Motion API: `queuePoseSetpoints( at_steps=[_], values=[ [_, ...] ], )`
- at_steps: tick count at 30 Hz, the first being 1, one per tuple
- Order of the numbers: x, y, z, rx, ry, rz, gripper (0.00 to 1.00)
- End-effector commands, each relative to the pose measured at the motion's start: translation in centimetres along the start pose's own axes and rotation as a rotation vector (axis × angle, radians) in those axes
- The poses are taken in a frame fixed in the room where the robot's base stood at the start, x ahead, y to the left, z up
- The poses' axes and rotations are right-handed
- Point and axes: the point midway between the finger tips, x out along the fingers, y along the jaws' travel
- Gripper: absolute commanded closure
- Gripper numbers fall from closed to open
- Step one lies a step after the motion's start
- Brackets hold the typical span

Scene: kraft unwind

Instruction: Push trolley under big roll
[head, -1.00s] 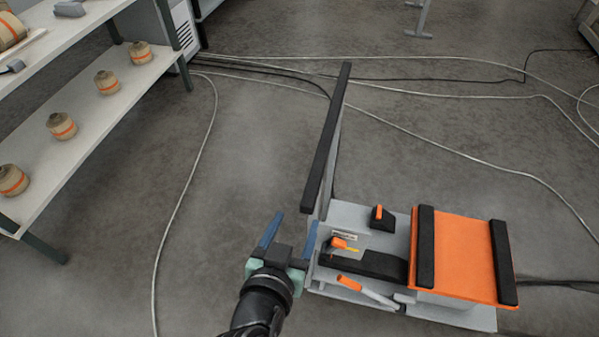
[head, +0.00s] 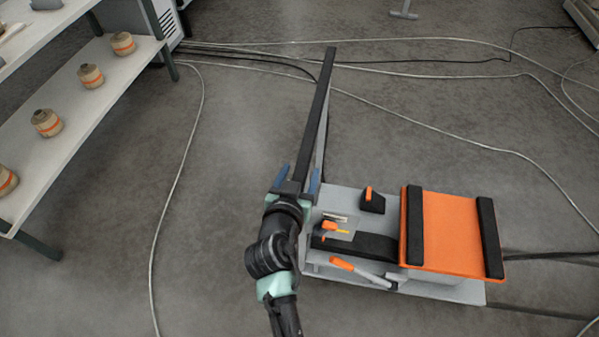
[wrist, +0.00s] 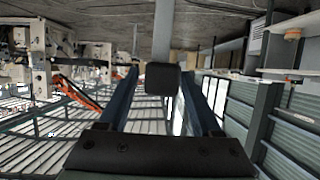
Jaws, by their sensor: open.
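The trolley (head: 345,200) is a low grey base with an orange top plate (head: 453,232), black side pads and orange-tipped levers. Its long black push bar (head: 318,115) stands along the left end. My gripper (head: 298,176) is at the near end of this bar, its blue fingers spread apart. In the wrist view, the bar's black end (wrist: 162,77) shows between the open fingers (wrist: 160,95).
A grey shelf (head: 60,150) with several small brown rolls (head: 90,76) stands at the left. Thin cables (head: 480,146) lie across the floor behind and right of the trolley. The floor between shelf and trolley is open except for one pale cable (head: 172,200).

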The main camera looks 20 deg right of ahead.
Motion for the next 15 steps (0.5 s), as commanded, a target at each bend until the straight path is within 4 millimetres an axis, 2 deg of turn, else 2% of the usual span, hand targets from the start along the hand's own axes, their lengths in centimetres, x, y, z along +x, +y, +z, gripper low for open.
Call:
queuePoseSetpoints(
  at_steps=[7,15],
  values=[
    [0.05,0.03,-0.02,0.001,0.0,0.0,0.34],
    [0.03,0.02,-0.01,0.0,0.0,0.0,0.83]
  ],
)
